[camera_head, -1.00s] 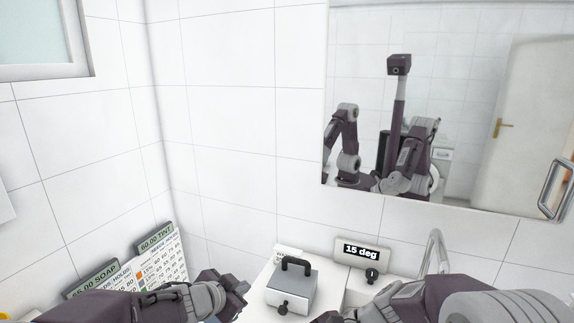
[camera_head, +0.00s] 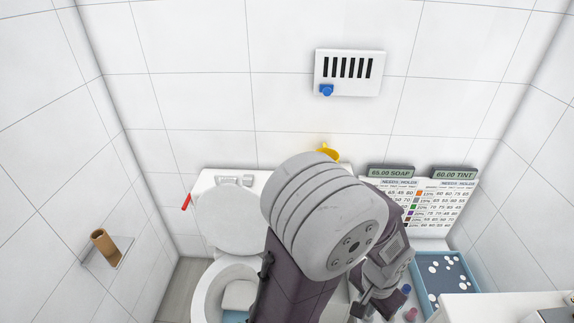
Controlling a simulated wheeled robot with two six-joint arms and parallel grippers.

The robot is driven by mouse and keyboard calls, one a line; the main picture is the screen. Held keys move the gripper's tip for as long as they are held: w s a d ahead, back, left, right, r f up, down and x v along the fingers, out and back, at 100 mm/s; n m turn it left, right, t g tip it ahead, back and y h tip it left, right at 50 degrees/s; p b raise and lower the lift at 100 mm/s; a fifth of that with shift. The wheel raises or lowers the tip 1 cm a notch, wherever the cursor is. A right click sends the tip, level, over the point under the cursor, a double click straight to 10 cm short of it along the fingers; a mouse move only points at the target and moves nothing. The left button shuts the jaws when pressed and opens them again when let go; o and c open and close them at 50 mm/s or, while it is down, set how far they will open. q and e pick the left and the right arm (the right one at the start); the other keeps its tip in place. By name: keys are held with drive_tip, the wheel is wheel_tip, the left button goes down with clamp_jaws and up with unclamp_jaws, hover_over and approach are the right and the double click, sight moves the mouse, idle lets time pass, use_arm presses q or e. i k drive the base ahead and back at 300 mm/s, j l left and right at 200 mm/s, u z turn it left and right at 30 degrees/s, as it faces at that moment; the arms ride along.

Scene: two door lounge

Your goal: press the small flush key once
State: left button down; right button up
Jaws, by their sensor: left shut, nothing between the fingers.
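The flush keys (camera_head: 234,180) are a small pale grey pair on top of the white cistern (camera_head: 208,176), behind the raised toilet lid (camera_head: 228,218). They are too small here to tell surely which one is the small key. My left arm fills the middle of the head view. My left gripper (camera_head: 362,309) is shut and empty at the lower right, low beside the shelf items and well away from the keys. My right gripper is out of view.
A red lever (camera_head: 186,202) sits at the cistern's left. A vent with a blue knob (camera_head: 326,90) is above. A yellow object (camera_head: 328,152), charts (camera_head: 434,209) and a blue tray (camera_head: 447,279) are to the right.

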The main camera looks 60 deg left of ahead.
sight(248, 179)
drive_tip(key=u, duration=2.35)
